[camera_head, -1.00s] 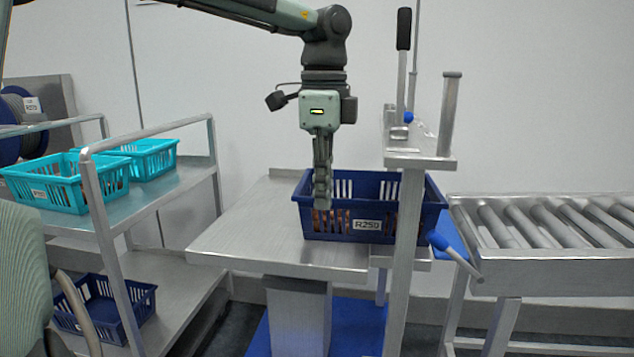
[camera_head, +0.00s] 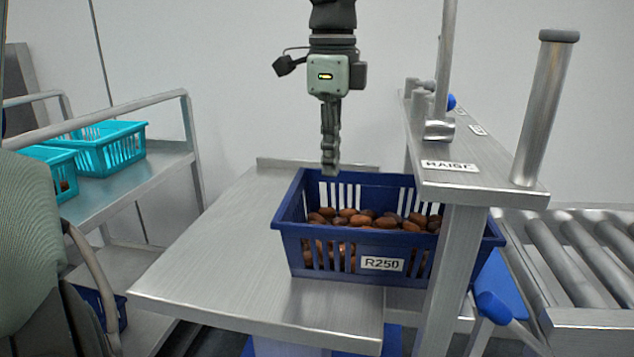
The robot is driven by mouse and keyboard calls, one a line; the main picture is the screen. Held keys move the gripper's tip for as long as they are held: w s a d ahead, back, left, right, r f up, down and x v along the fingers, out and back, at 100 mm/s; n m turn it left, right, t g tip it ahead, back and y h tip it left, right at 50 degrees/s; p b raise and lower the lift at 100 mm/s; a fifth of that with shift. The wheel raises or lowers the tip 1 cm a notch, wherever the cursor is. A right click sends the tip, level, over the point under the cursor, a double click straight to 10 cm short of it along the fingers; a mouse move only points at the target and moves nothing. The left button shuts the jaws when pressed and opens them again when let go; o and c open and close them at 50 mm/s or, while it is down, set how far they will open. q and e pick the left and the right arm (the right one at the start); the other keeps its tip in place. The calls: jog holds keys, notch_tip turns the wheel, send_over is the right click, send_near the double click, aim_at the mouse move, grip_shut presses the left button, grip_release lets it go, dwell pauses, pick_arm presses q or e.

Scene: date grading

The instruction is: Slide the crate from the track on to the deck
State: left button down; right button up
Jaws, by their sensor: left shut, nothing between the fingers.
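The dark blue crate (camera_head: 335,265) holds several brown dates and bears a white label reading R250. It sits across the right part of the grey metal deck (camera_head: 235,255), its right end reaching behind the grey post and past it. My left gripper (camera_head: 330,170) points down above the crate's left half, its fingers shut and empty. The fingertips are near the level of the rim, and whether they touch anything cannot be told. The roller track (camera_head: 590,262) lies at the right. My right gripper is not in view.
A grey stand (camera_head: 480,175) with a RAISE label, a lever and an upright handle rises in front of the crate's right end. A trolley (camera_head: 140,178) with turquoise crates (camera_head: 108,150) stands left. The deck's left part is bare.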

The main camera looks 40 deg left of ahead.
aim_at(301, 208)
pick_arm(q)
jog(key=f, duration=0.9)
jog(key=shift+s+f, duration=0.2)
jog(key=shift+f, duration=0.1)
jog(key=shift+s+a+r, duration=0.1)
jog(key=shift+s+a, duration=0.35)
jog(key=shift+a, duration=0.4)
jog(key=shift+s+a, duration=0.4)
jog(key=shift+a, duration=0.45)
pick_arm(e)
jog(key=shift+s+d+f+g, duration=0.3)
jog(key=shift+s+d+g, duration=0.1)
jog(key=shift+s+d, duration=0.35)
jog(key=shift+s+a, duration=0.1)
